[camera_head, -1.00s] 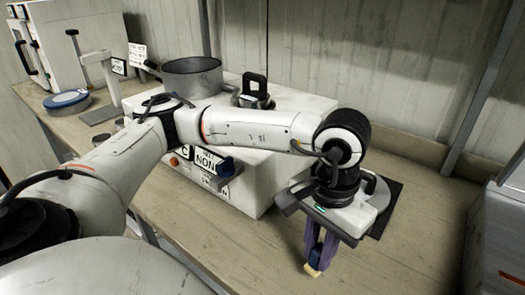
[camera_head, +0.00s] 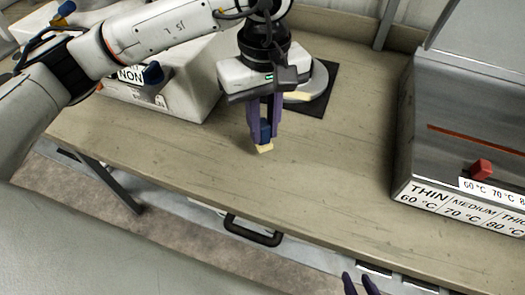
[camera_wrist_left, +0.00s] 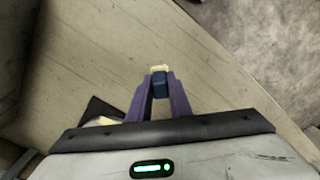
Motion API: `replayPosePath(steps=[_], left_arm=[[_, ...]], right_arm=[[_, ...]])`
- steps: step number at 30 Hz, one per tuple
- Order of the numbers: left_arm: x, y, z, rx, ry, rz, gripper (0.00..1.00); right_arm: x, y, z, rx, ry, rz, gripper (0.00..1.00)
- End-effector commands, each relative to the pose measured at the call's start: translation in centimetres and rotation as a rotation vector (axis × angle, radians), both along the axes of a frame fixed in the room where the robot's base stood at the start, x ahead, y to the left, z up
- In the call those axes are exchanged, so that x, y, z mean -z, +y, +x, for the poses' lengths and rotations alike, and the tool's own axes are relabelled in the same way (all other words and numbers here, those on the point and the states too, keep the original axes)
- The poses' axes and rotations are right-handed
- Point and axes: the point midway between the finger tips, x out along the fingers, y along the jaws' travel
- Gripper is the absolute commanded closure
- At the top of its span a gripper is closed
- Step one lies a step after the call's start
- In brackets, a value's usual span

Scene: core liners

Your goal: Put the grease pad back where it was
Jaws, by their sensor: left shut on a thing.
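My left gripper (camera_head: 264,128) is shut on the grease pad, a small block with a blue upper part and a pale yellow lower part (camera_head: 264,148). The pad points down over the wooden bench, in front of a round grey plate (camera_head: 318,80) on a black square mat (camera_head: 327,98). I cannot tell whether the pad touches the bench. In the left wrist view the pad (camera_wrist_left: 159,82) sits between the purple fingertips. My right gripper (camera_head: 360,286) shows only its purple fingertips at the bottom edge, apart and empty.
A white box (camera_head: 165,95) stands on the bench at left. A grey machine (camera_head: 465,125) with a red knob and temperature labels stands at right. The bench (camera_head: 335,170) between them is clear, and its front edge runs below the left gripper.

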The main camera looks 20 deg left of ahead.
Motion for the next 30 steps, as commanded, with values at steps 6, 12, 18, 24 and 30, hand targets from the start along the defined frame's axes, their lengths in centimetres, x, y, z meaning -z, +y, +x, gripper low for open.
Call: replayPosePath(steps=[6,12,18,24,30], left_arm=[[2.9,0.0,0.0,0.002,0.000,0.000,1.00],[4.8,0.1,-0.1,0.002,0.002,0.001,1.00],[6.9,0.0,0.0,0.004,-0.001,-0.001,1.00],[6.9,0.0,0.0,0.004,-0.002,-0.001,1.00],[7.1,0.0,0.0,0.004,-0.002,-0.001,0.74]], right_arm=[[-0.5,0.0,0.0,0.000,0.000,0.000,0.69],[-0.7,0.0,0.0,0.000,-0.001,0.000,0.69],[-1.0,0.0,0.0,0.001,-0.001,-0.001,0.69],[-0.9,0.0,0.1,0.001,-0.002,0.000,0.69],[-0.5,0.0,0.1,0.001,-0.002,0.000,0.69]])
